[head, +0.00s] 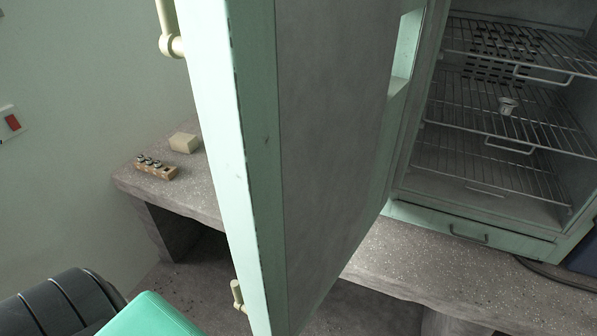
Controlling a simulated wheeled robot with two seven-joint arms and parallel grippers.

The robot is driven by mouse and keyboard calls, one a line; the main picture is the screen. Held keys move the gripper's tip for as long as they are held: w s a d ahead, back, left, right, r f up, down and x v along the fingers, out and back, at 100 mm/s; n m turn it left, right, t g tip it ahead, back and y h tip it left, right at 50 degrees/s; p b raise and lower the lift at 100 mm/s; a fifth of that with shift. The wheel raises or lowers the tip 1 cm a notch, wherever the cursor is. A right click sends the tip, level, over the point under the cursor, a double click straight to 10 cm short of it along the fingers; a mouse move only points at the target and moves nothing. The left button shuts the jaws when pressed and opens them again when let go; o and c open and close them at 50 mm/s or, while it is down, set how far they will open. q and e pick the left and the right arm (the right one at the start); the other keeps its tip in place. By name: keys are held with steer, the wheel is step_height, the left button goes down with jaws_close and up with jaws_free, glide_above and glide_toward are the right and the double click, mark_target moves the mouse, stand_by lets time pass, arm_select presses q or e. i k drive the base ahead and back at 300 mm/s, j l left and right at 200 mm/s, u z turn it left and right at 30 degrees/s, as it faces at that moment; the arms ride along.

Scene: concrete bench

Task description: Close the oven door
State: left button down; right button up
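The oven (470,222) stands on the concrete bench at the right, pale green outside with a grey interior. Its door (325,130) stands wide open and swings out toward me, filling the middle of the view. The door's pale green edge (222,140) faces me, with a cream handle whose mounts (172,45) show at the upper left and lower left. Neither of my grippers can be seen. A dark ribbed and green part of my own body shows at the lower left.
On the concrete bench (190,190) at left lie a wooden block with several small metal pieces (156,168) and a beige block (184,142). A red switch (12,122) is on the wall.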

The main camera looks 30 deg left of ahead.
mark_target(303, 107)
steer(key=j+z, duration=0.2)
steer(key=j, duration=0.45)
steer(key=j+z, duration=0.25)
steer(key=j, duration=0.35)
steer(key=k+j+z, duration=0.2)
steer(key=j, duration=0.45)
steer(key=i, duration=0.05)
